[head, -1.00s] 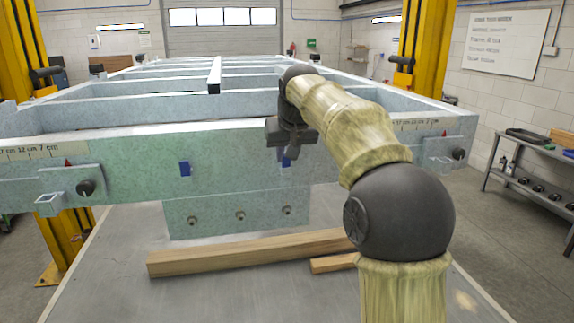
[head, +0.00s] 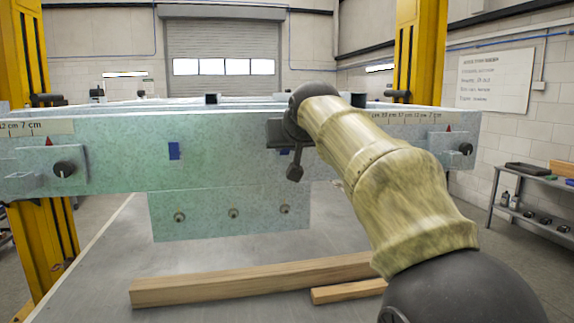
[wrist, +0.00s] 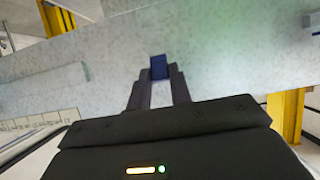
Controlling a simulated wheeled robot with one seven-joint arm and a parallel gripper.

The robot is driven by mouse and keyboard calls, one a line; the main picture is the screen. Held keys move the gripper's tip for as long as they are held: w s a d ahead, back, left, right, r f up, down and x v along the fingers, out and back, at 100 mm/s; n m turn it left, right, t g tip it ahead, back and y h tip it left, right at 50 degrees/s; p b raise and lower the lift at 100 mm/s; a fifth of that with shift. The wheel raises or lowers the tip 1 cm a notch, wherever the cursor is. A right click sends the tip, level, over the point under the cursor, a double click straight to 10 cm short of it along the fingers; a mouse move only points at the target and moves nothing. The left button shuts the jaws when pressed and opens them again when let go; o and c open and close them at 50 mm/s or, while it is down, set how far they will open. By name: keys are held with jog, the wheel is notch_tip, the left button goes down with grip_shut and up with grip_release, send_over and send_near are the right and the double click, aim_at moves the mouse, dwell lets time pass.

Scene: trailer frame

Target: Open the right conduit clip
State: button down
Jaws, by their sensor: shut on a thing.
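The right conduit clip (head: 284,152) is a small dark blue piece on the front face of the pale green frame beam (head: 235,155). In the head view my gripper (head: 283,146) covers most of it, and only a blue sliver shows. In the wrist view the blue clip (wrist: 158,67) sits between my fingertips (wrist: 160,76), which are shut on it against the beam. Whether the clip is open or closed cannot be told. A second blue clip (head: 174,150) is on the same beam to the left, uncovered.
A long timber (head: 250,279) and a short one (head: 345,291) lie on the grey surface beneath. Brackets with black knobs stand out at the left (head: 65,169) and right (head: 465,149) of the beam.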

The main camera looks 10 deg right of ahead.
aim_at(285, 152)
jog(key=shift+s+f+t+b, duration=0.25)
jog(key=shift+f+t+b, duration=0.45)
jog(key=shift+b, duration=1.45)
jog(key=shift+s+f+t+b, duration=0.25)
jog(key=shift+t+b, duration=0.75)
jog(key=shift+b, duration=1.15)
jog(key=f+t+b, duration=0.1)
jog(key=t+b, duration=0.2)
jog(key=b, duration=0.5)
jog(key=shift+s+f, duration=0.1)
jog(key=shift+f, duration=0.1)
jog(key=t+b, duration=0.1)
jog(key=b, duration=0.1)
jog(key=f+t+b, duration=0.1)
jog(key=b, duration=0.2)
jog(key=t+b, duration=0.2)
jog(key=b, duration=0.1)
jog(key=shift+f, duration=0.25)
jog(key=t+b, duration=0.1)
jog(key=b, duration=0.1)
jog(key=shift+f+b, duration=0.15)
jog(key=shift+b, duration=0.2)
jog(key=shift+w+t+b, duration=0.2)
jog(key=shift+t+b, duration=0.25)
jog(key=shift+t, duration=0.05)
jog(key=c, duration=1.3)
grip_release()
jog(key=shift+o, duration=0.2)
